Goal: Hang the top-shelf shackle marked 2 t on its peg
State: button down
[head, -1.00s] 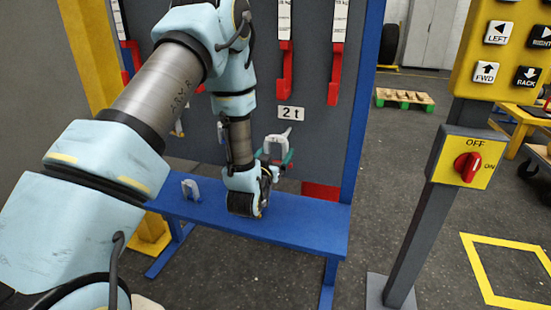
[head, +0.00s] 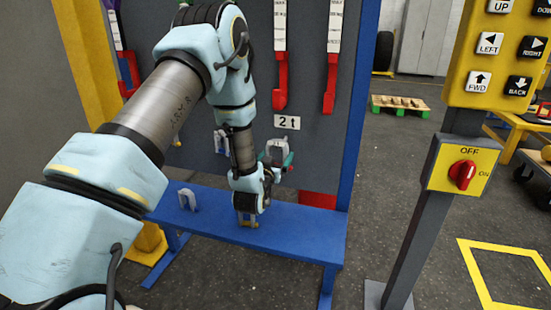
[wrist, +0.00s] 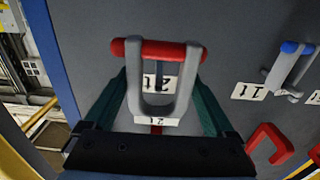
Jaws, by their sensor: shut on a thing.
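My gripper (wrist: 158,105) is shut on a grey U-shaped shackle (wrist: 190,78) with a red pin, between its green fingers. In the head view the shackle (head: 279,148) is upright, bow up, in front of the grey panel just below the white 2 t sign (head: 287,122). The wrist view shows the panel upside down, with one 2 t label (wrist: 158,82) seen through the bow and another (wrist: 157,121) by the bow's end. The peg is hidden; I cannot tell whether the shackle touches it.
A blue-pinned shackle (wrist: 285,70) is at the panel near a 1 t label (wrist: 250,91). A grey shackle (head: 187,199) stands on the blue bench (head: 300,235), with a tan piece (head: 248,221) below my gripper. Red hooks (head: 280,85) hang above. A pendant post (head: 425,220) stands right.

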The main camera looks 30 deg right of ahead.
jog(key=shift+x, duration=2.5)
jog(key=shift+w+d+f+b, duration=0.2)
jog(key=shift+d+f+b, duration=0.05)
jog(key=shift+f+b, duration=0.25)
jog(key=shift+w+d+f+b, duration=0.2)
jog(key=shift+f+b, duration=0.25)
grip_release()
jog(key=shift+f, duration=0.15)
